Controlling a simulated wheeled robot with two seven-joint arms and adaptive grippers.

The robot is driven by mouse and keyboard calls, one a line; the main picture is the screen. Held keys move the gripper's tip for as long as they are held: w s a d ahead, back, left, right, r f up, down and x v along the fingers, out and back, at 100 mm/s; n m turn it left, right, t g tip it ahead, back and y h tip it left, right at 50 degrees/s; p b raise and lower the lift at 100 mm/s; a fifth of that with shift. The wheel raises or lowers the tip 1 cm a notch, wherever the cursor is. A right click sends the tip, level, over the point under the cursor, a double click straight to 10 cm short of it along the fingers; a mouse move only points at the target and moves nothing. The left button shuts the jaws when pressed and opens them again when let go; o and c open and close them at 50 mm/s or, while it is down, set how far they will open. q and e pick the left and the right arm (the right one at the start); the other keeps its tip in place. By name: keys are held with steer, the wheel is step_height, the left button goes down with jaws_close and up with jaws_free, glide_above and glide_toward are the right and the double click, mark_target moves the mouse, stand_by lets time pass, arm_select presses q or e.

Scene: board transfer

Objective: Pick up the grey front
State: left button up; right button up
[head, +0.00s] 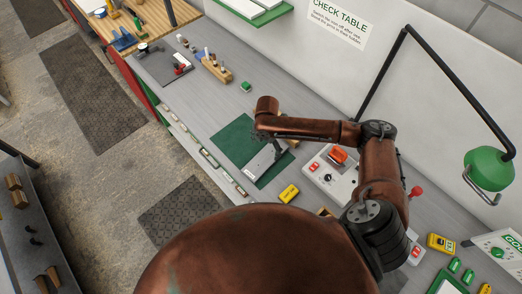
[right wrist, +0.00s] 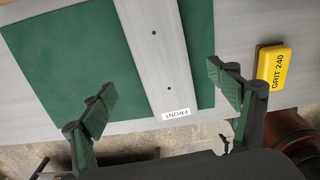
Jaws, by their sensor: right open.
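The grey front (head: 261,164) is a flat grey board on a green mat (head: 237,139) on the bench, partly hidden by my right arm in the head view. My right gripper (head: 276,146) is over the board. In the right wrist view its fingers (right wrist: 162,86) are wide apart, one on each side of the board, with gaps between. It holds nothing. My left gripper is not in view.
A yellow "GRIT 240" block (head: 288,193) lies beside the mat and also shows in the right wrist view (right wrist: 271,66). A panel with red switches (head: 325,178) stands to the right. A wooden tool block (head: 216,70) stands farther back. A green lamp (head: 488,170) hangs at right.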

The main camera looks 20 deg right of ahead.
mark_target(265, 158)
steer(key=f, duration=0.1)
steer(key=s+f+p, duration=0.1)
steer(key=f, duration=0.1)
steer(key=shift+f, duration=0.2)
steer(key=f, duration=0.1)
steer(key=w+f, duration=0.1)
steer(key=f, duration=0.1)
steer(key=shift+s+f, duration=0.25)
steer(key=shift+s, duration=0.1)
steer(key=shift+w+f, duration=0.1)
steer(key=shift+w, duration=0.05)
steer(key=shift+c, duration=0.7)
steer(key=c, duration=0.8)
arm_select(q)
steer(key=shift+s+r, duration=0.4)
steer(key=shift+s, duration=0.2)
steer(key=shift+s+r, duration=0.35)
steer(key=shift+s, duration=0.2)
arm_select(e)
steer(key=c, duration=0.5)
